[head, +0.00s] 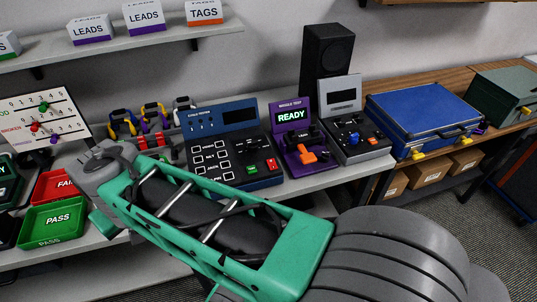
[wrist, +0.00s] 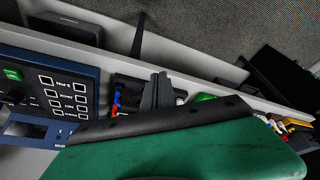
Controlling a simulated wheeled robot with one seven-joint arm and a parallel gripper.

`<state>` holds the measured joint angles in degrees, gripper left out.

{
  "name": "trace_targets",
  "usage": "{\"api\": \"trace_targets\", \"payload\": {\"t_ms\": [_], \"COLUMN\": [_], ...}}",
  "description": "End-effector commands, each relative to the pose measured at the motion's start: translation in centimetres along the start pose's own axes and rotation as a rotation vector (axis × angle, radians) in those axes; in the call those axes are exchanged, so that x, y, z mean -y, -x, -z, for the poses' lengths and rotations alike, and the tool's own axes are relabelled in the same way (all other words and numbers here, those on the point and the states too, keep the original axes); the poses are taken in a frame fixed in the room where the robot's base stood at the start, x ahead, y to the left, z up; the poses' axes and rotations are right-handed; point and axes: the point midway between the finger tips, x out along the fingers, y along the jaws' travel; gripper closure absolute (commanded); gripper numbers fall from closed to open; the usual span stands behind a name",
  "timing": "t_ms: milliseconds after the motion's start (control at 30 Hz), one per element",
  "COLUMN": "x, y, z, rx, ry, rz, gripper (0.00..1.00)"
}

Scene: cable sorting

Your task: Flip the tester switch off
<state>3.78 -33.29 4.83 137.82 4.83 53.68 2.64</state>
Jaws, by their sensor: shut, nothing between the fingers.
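The blue cable tester (head: 221,147) stands on the bench in the middle of the head view. It has a dark screen, a white-outlined keypad, and a green (head: 252,169) and a red (head: 271,165) control at its front right. I cannot tell the switch's position. In the wrist view part of the tester (wrist: 88,88) fills the left side, turned sideways. My gripper's grey fingers (wrist: 157,92) are close together, empty, and beside the tester, not seen touching it. In the head view my teal arm crosses in front of the tester's lower left, and the fingertips cannot be made out.
A purple READY device (head: 292,117) and a grey device (head: 341,93) with a blue knob stand right of the tester. A green PASS bin (head: 55,221) and red FAIL bin (head: 60,185) sit left. A blue case (head: 424,108) lies right.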

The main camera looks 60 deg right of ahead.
Motion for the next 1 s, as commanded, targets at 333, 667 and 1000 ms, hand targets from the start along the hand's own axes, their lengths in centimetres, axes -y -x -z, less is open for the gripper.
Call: {"api": "trace_targets", "payload": {"t_ms": [333, 667, 1000], "x": [-32.2, -38.2, -38.6], "y": [5.2, 7.0, 5.4], "z": [0.9, -3.2, -3.9], "rx": [0.015, -0.022, -0.022], "ry": [-1.641, -2.081, -2.075], "rz": [-0.49, -0.594, -0.595], "gripper": [1.0, 1.0, 1.0]}}
